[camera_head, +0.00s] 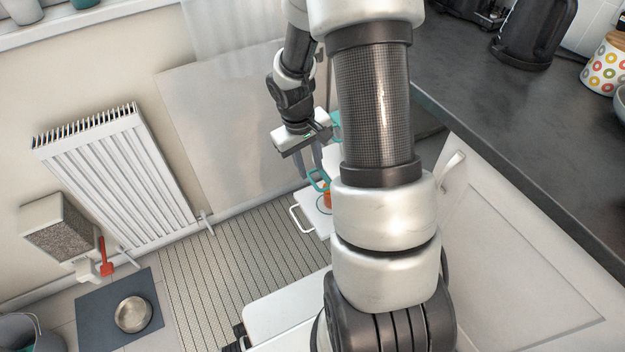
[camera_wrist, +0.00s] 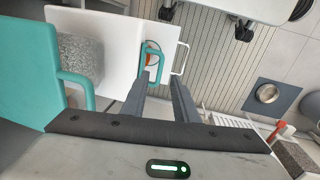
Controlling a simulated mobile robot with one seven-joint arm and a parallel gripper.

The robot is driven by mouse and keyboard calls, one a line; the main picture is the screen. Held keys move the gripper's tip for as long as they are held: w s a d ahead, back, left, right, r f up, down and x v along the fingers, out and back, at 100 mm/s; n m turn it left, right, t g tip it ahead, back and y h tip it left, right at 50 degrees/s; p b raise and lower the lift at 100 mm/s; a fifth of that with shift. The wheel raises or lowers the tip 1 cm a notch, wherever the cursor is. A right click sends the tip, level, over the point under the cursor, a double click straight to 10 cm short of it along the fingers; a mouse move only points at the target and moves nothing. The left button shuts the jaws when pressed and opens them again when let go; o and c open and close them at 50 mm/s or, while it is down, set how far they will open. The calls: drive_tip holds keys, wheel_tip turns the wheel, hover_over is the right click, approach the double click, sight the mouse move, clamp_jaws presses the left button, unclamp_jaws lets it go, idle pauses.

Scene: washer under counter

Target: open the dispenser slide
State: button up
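The dispenser (camera_head: 57,232) is a pale box with a grey speckled front, low on the wall at the left of the head view. A red slide (camera_head: 104,254) sticks out beside its white spout (camera_head: 86,270). In the wrist view the red slide (camera_wrist: 281,131) and part of the dispenser (camera_wrist: 293,158) show at the lower right. My gripper (camera_head: 309,176) is well to the right of the dispenser, over a white open tray or drawer.
A metal bowl (camera_head: 133,313) sits on a dark mat (camera_head: 90,310) below the dispenser. A white radiator (camera_head: 115,165) is on the wall. A teal handle (camera_head: 318,181) is close to my fingertips; contact is unclear. Slatted flooring (camera_head: 215,260) looks clear.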

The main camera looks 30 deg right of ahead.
sight(314, 183)
drive_tip(key=f, duration=0.3)
drive_tip(key=d+f+b, duration=0.1)
drive_tip(key=f, duration=0.1)
drive_tip(key=shift+f, duration=0.35)
clamp_jaws()
idle(1.1)
